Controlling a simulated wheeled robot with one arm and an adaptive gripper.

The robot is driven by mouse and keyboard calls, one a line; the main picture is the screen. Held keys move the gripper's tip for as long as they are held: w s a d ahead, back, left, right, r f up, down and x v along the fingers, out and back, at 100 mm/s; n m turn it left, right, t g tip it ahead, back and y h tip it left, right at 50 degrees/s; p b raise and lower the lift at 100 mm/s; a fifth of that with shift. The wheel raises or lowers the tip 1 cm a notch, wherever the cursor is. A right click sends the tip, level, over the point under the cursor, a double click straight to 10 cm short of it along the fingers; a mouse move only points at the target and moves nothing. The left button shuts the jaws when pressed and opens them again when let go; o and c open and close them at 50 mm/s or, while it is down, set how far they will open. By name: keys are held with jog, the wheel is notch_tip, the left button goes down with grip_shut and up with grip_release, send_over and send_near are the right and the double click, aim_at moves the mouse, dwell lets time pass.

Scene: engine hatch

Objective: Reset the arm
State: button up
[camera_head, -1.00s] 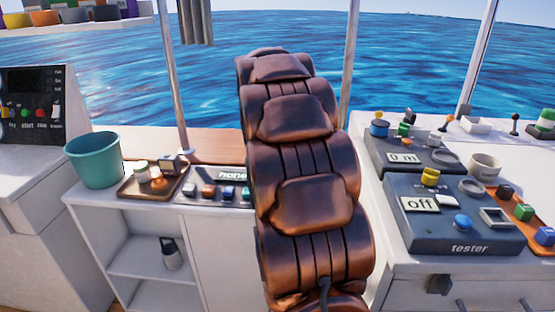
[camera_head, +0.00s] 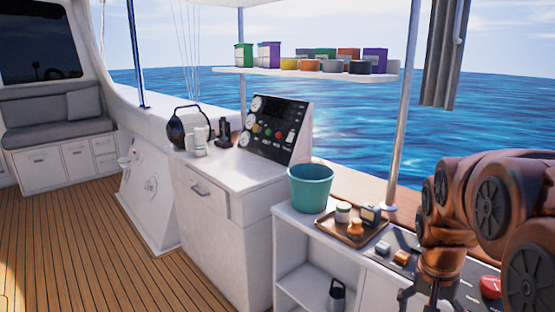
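My copper-coloured arm (camera_head: 490,205) fills the right side of the view, bent with its end pointing down. My gripper (camera_head: 432,298) is at the bottom edge, in front of the low white counter with the control panel. Its dark finger links stand apart, but the fingertips are cut off by the frame, so I cannot tell whether it is open or shut. I see nothing held in the visible part.
A teal bucket (camera_head: 310,188) and a brown tray (camera_head: 340,235) with small items stand left of my arm. A taller white cabinet (camera_head: 225,220) carries a gauge panel (camera_head: 272,128). A shelf (camera_head: 300,74) hangs above. The wooden floor (camera_head: 110,240) at left is clear.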

jog(key=s+a+f+n+g+y, duration=0.1)
jog(key=s+a+f+n+g, duration=0.15)
jog(key=s+a, duration=0.55)
jog(key=s+a+f+n+g, duration=0.1)
jog(key=s+a+f+n, duration=0.25)
jog(key=s+a, duration=0.45)
notch_tip(320, 180, up, 20)
jog(key=s+d+n+t+p, duration=0.1)
jog(key=s+p, duration=0.1)
jog(key=p, duration=1.6)
jog(key=shift+s+d+r, duration=0.15)
jog(key=shift+s+d, duration=0.2)
jog(key=shift+s, duration=0.05)
